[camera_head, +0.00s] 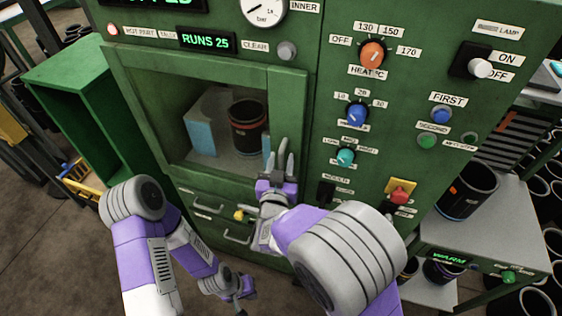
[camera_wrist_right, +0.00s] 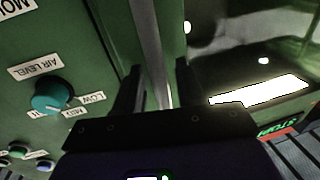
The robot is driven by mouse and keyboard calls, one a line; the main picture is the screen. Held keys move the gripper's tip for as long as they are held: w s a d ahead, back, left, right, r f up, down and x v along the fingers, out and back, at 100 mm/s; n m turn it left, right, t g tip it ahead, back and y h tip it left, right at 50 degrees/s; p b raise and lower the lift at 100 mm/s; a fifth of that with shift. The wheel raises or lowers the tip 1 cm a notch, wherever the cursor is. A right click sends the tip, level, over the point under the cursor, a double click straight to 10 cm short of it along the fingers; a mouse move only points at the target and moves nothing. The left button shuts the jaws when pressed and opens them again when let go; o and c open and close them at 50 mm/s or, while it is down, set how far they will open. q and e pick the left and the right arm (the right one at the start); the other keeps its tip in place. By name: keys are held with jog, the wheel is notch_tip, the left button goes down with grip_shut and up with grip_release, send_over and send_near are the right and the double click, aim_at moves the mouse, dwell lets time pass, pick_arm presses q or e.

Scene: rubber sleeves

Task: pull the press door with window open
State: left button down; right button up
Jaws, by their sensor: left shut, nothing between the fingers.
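The green press door (camera_head: 135,84) with its window (camera_head: 215,120) looks closed on the press front. Through the window I see a dark sleeve (camera_head: 248,126) and pale blue blocks. My right gripper (camera_head: 283,152) is at the door's right edge, fingers pointing up along the front. In the right wrist view a pale upright bar (camera_wrist_right: 150,45), which looks like the door handle, runs between its two parted fingers (camera_wrist_right: 156,90). Whether they press on it I cannot tell. My left gripper (camera_head: 242,294) hangs low in front of the press, shut and empty.
A control panel with an orange heat knob (camera_head: 373,53), a blue knob (camera_head: 357,115) and a teal knob (camera_head: 346,157) is right of the door. Drawers (camera_head: 215,218) lie below it. A green open box (camera_head: 85,85) stands left. A grey stand (camera_head: 445,222) is at right.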

jog(key=shift+c, duration=0.5)
grip_shut()
jog(key=shift+a, duration=0.1)
